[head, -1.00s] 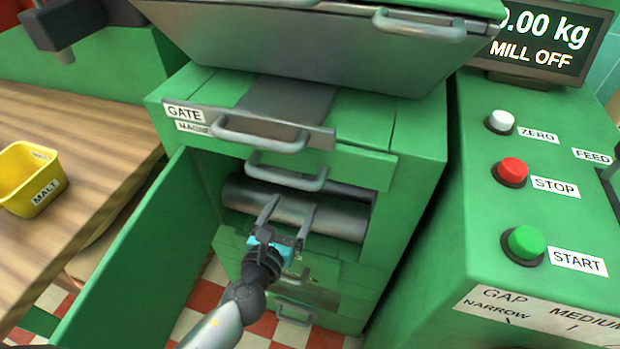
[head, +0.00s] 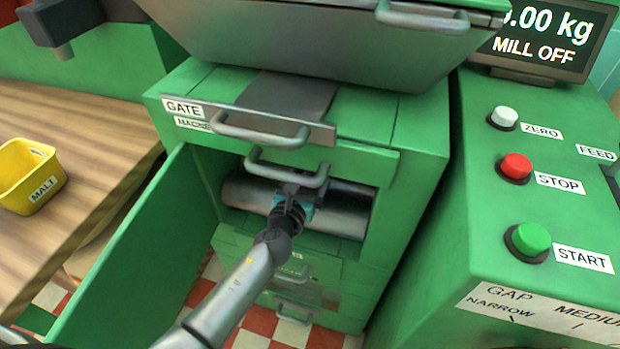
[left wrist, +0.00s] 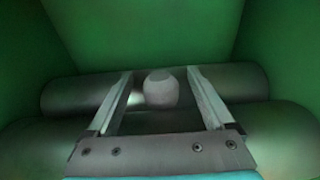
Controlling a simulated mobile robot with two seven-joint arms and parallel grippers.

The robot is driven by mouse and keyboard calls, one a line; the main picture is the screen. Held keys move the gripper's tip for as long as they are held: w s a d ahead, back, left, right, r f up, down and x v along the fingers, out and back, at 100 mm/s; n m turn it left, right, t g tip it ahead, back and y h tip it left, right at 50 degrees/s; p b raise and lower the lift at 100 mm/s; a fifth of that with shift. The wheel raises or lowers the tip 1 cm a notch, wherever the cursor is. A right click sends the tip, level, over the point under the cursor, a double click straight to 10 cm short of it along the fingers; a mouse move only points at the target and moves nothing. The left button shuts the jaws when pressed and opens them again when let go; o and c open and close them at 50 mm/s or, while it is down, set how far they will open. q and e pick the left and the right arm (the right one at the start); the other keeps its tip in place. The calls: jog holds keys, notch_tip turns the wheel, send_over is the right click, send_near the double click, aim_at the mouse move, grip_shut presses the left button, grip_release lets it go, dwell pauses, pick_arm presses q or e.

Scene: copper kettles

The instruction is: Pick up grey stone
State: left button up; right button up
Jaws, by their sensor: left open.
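The grey stone (left wrist: 160,89) is a small rounded lump in the left wrist view, resting at the metal rollers (left wrist: 75,93) inside the green mill. It lies between and just past the tips of my open left gripper (left wrist: 161,76); neither finger clearly touches it. In the head view my left gripper (head: 294,187) reaches into the mill opening, below the handle; its fingers and the stone are hidden there. My right gripper is in neither view.
Green walls close in around the opening. The control panel (head: 540,200) stands at right. A yellow malt tub (head: 30,178) sits on the wooden table (head: 90,130).

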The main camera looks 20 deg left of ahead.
pick_arm(q)
jog(key=shift+w, duration=0.1)
grip_shut()
dwell(0.7)
